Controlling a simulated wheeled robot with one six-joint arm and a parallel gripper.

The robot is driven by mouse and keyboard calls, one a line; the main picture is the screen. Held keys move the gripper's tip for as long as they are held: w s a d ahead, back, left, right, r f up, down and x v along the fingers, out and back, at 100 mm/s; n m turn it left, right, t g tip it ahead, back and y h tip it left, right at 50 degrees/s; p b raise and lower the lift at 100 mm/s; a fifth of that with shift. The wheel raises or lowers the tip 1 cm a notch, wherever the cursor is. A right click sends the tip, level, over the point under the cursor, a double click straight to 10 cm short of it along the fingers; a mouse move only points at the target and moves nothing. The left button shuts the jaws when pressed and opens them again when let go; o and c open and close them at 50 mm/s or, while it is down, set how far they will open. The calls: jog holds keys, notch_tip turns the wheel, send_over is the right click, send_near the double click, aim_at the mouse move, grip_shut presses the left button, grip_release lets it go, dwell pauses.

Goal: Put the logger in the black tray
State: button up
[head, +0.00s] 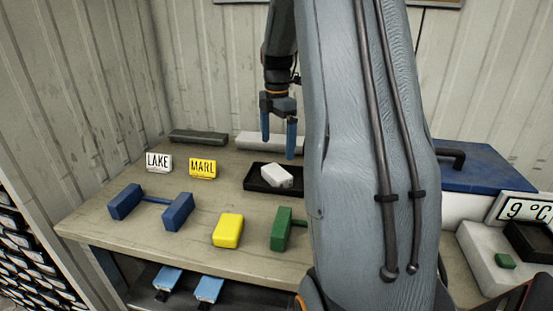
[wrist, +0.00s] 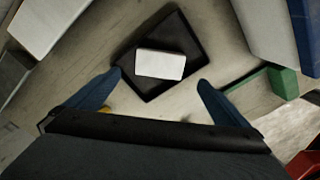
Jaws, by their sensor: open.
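A small white box, which looks like the logger (head: 277,176), lies inside the black tray (head: 254,184) on the bench. In the wrist view the white logger (wrist: 160,64) rests within the black tray (wrist: 191,41), lying flat and apart from my fingers. My gripper (head: 279,138) is open and empty above the back part of the tray. Its two blue fingertips (wrist: 158,78) show apart in the wrist view, on either side of the tray's near part.
On the bench (head: 120,215) are a LAKE sign (head: 158,161), a yellow MARL sign (head: 203,168), a blue two-block holder (head: 178,211), a yellow box (head: 227,230) and a green block (head: 281,229). A blue-lidded chest (head: 485,168) stands right. My arm hides the bench's right part.

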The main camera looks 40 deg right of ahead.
jog(key=s+a+f+m, duration=0.1)
jog(key=s+a+m, duration=0.3)
jog(key=a, duration=0.3)
jog(key=s+a+f+m, duration=0.2)
jog(key=s+a+m, duration=0.2)
jog(key=a, duration=0.3)
jog(key=s+a+f+m, duration=0.2)
jog(key=s+a+m, duration=0.1)
jog(key=a, duration=0.5)
jog(key=shift+s+f+m, duration=0.1)
jog(key=shift+s+m, duration=0.3)
jog(key=shift+m, duration=0.1)
jog(key=s+a+f+m, duration=0.1)
jog(key=s, duration=0.1)
jog(key=s+a+f+m, duration=0.1)
jog(key=s+a+m, duration=0.1)
jog(key=s, duration=0.1)
jog(key=s+a+f+m, duration=0.1)
jog(key=s+a+m, duration=0.1)
jog(key=s, duration=0.1)
jog(key=shift+a+t, duration=0.25)
jog(key=shift+t, duration=0.05)
